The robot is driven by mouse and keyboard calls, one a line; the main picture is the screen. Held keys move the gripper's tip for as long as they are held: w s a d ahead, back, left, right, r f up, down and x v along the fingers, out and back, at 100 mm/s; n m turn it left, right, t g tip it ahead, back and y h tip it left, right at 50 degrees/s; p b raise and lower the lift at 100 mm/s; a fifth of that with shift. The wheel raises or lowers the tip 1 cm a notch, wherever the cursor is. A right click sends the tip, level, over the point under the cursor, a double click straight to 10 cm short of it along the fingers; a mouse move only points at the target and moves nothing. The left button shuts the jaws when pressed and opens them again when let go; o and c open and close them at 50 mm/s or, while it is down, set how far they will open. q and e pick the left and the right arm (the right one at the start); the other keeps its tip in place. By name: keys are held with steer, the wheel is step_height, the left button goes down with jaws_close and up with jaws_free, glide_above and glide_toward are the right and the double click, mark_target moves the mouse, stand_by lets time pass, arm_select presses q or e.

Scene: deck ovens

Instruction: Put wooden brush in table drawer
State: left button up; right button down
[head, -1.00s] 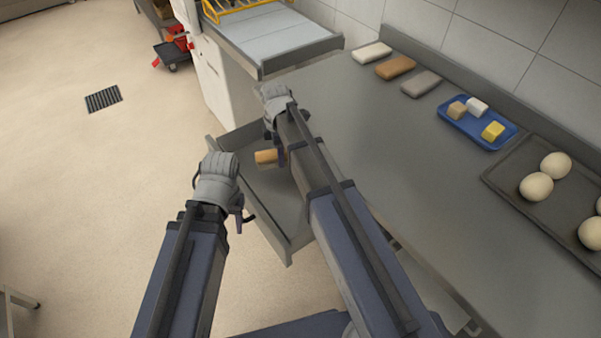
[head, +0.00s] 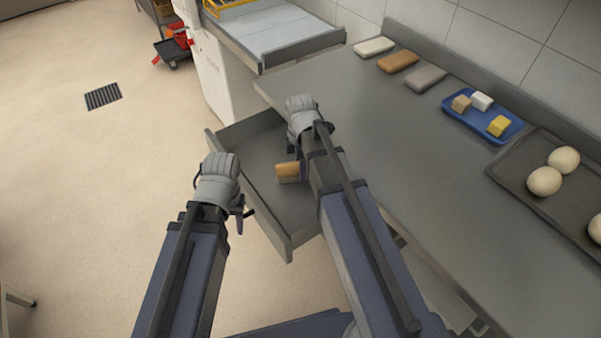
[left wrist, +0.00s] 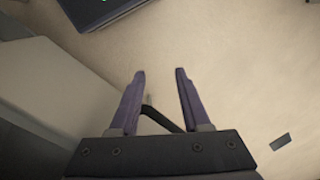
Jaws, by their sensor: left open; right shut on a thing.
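The table drawer (head: 282,217) is pulled out from under the steel table, left of centre in the head view. The wooden brush (head: 288,171) shows as a light-brown block over the drawer's inside; the rest of it is hidden behind my right arm. My right gripper (head: 303,170) is shut on the brush, its fingers mostly hidden by the arm. I cannot tell whether the brush touches the drawer floor. My left gripper (head: 241,211) is empty beside the drawer's left side. In the left wrist view its two fingers (left wrist: 161,75) stand apart above the floor.
The steel table top (head: 370,150) bears several bars (head: 398,62), a blue tray (head: 510,133) with small blocks, and a dark tray (head: 510,178) with dough balls. A white cabinet (head: 222,85) stands behind the drawer. The floor at left is open, with a drain grate (head: 102,96).

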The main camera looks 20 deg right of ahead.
arm_select(q)
steer(key=shift+f, duration=0.25)
arm_select(e)
steer(key=shift+f, duration=0.2)
steer(key=shift+f, duration=0.2)
steer(key=shift+c, duration=1.2)
jaws_free()
arm_select(q)
steer(key=shift+f, duration=0.15)
steer(key=shift+r, duration=0.2)
arm_select(e)
steer(key=shift+r, duration=0.2)
step_height(320, 180, up, 12)
steer(key=p, duration=1.2)
arm_select(q)
step_height(320, 180, up, 12)
arm_select(e)
steer(key=s+a+m+h, duration=0.1)
steer(key=s+a+m, duration=0.9)
steer(key=s+m, duration=0.3)
steer(key=shift+s+a+m, duration=0.25)
steer(key=shift+s+m, duration=0.15)
steer(key=shift+s, duration=0.3)
